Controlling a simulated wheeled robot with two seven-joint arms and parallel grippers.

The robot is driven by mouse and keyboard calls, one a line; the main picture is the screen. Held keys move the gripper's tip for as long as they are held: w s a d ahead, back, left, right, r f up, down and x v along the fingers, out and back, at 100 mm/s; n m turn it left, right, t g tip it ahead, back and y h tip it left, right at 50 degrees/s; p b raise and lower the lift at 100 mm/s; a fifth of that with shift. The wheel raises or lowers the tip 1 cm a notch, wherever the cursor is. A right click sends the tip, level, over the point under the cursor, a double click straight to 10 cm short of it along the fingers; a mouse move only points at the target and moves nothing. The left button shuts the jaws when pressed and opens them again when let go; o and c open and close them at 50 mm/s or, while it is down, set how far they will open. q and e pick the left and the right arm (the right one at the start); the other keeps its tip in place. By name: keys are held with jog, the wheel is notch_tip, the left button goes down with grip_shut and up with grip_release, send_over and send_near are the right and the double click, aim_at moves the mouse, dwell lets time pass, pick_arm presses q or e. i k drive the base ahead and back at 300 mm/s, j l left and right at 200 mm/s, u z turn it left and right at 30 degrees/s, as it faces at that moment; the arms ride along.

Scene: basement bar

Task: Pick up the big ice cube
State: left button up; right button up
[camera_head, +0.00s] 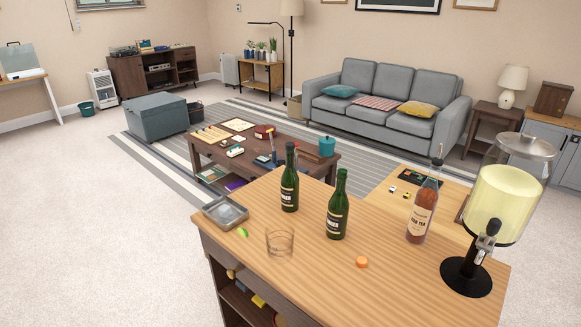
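A shallow grey metal tray (206,214) sits at the left end of the wooden bar counter. A pale, clear lump that looks like the big ice cube (229,212) lies inside the tray; its edges are hard to make out. An empty clear short glass (280,243) stands on the counter to the right of the tray and nearer to me. Neither my left nor my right gripper shows in the head view.
Two green bottles (289,180) (338,207), a tea bottle (422,208) and a drink dispenser (494,205) stand on the counter (300,290). A green wedge (243,232) lies by the tray; an orange piece (362,262) lies farther right. The counter's near middle is clear.

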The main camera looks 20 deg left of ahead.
aim_at(224, 211)
jog(key=z, duration=0.25)
jog(key=j+z, duration=0.4)
jog(key=j, duration=0.15)
jog(key=j+z, duration=0.4)
jog(key=j, duration=0.15)
